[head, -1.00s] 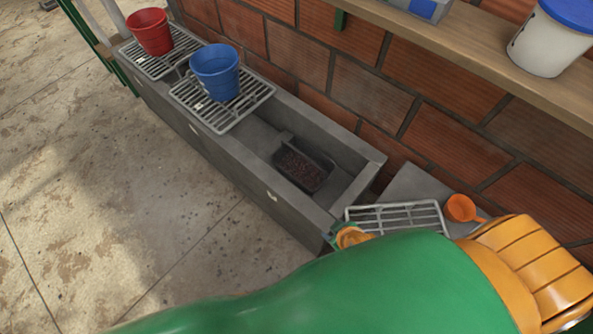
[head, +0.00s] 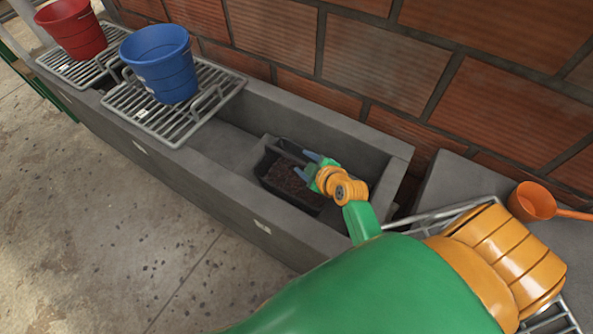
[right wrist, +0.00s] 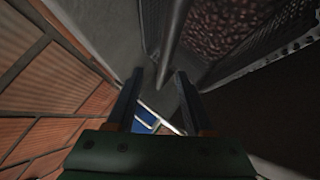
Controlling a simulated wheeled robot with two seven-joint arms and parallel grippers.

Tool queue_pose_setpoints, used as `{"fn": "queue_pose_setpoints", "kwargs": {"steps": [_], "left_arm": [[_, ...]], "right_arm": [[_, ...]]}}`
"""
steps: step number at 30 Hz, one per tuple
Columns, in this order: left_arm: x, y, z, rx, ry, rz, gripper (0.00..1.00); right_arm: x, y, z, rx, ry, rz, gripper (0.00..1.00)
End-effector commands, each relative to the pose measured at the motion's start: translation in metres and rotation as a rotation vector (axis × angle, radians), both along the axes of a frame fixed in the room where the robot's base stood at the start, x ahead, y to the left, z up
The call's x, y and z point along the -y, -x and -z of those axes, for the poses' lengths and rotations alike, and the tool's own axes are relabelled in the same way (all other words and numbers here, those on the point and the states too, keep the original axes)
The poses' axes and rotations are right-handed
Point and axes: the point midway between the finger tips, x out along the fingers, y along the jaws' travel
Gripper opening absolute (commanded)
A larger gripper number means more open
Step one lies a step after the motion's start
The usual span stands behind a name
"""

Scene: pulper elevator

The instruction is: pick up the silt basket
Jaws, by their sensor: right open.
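The silt basket (head: 283,180) is a dark box with reddish-brown grains in it, sitting low in the grey trough. In the right wrist view its perforated wall and grains (right wrist: 232,28) fill the upper right. My right gripper (head: 316,163) is over the basket's right far side in the head view. Its two fingers are apart with nothing held, and they also show in the right wrist view (right wrist: 158,85). A thin grey bar (right wrist: 172,40) by the basket runs toward the gap between the fingertips. I cannot tell whether the fingers touch it. My left gripper is not in view.
The trough's concrete wall (head: 215,205) rises around the basket, with a brick wall behind. A blue bucket (head: 160,65) and a red bucket (head: 72,28) stand on grates at the left. An orange scoop (head: 532,203) lies at the right.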

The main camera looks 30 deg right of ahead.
Motion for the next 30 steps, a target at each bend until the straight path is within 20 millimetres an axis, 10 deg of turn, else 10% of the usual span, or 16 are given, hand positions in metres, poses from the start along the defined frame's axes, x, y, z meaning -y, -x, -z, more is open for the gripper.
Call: {"fn": "queue_pose_setpoints", "kwargs": {"steps": [13, 19, 30], "left_arm": [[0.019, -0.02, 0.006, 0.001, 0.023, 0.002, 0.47], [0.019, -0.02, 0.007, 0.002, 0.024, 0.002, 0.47], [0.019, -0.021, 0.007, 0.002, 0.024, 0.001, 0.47]], "right_arm": [[-0.003, -0.031, 0.025, -0.001, 0.001, 0.001, 0.52], [-0.003, -0.031, 0.025, -0.001, 0.0, 0.002, 0.0], [-0.003, -0.031, 0.025, -0.002, 0.0, 0.001, 0.0]]}}
